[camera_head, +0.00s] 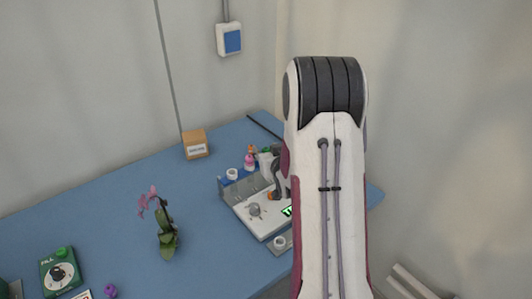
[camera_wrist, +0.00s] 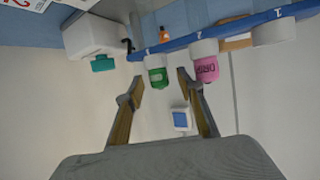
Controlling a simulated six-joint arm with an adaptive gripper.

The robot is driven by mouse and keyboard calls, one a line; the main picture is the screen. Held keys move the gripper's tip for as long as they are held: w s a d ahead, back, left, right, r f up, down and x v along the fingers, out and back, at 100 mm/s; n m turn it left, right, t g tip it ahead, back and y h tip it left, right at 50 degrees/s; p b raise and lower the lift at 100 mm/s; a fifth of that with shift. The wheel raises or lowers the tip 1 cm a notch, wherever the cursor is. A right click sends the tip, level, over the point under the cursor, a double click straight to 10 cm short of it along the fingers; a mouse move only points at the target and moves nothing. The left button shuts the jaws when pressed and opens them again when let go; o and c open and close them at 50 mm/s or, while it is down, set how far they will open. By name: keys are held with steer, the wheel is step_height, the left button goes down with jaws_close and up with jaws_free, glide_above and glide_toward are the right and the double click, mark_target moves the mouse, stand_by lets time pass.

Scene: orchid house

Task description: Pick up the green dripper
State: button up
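The green dripper (camera_wrist: 158,76) shows in the wrist view as a green body with a white end, by a blue numbered rail (camera_wrist: 225,28). It lies in line with the gap between the fingertips of my gripper (camera_wrist: 160,78). My gripper is open, with one finger on each side of the dripper in the picture. I cannot tell how deep the dripper is between the fingers; no contact shows. A pink dripper (camera_wrist: 206,70) is just to the right of the right finger.
The blue table (camera_head: 120,225) also bears a white device (camera_head: 262,220) with a lit green display, a potted-looking orchid (camera_head: 166,235), a cardboard box (camera_head: 195,144) and a green box (camera_head: 60,272). A pink dripper also shows in the head view (camera_head: 250,162).

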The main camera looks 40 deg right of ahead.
mark_target(266, 149)
steer(key=shift+w+d+f, duration=0.1)
steer(key=shift+w, duration=0.2)
steer(key=shift+c, duration=0.5)
steer(key=c, duration=0.8)
steer(key=shift+r, duration=5)
